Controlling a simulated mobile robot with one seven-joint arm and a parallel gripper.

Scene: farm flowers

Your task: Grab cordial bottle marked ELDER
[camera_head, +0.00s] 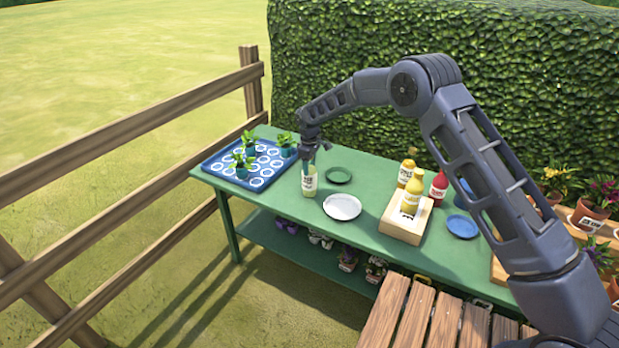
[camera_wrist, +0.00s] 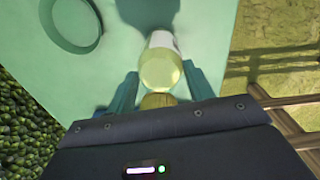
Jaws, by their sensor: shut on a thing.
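The label is too small to read. The wrist view shows the bottle (camera_wrist: 160,70) between my two teal fingers (camera_wrist: 154,95), its cap down between them. The bottle looks upright, at or just above the tabletop; I cannot tell which. Two yellow bottles (camera_head: 411,195) and a red bottle (camera_head: 438,188) stand farther right, at a wooden block (camera_head: 402,228).
A blue tray (camera_head: 262,180) with potted seedlings is left of the bottle. A white plate (camera_head: 342,207), a dark green saucer (camera_head: 339,175) and a blue plate (camera_head: 462,227) lie on the table. A hedge (camera_head: 400,60) stands behind; a wooden fence (camera_head: 130,130) is at left.

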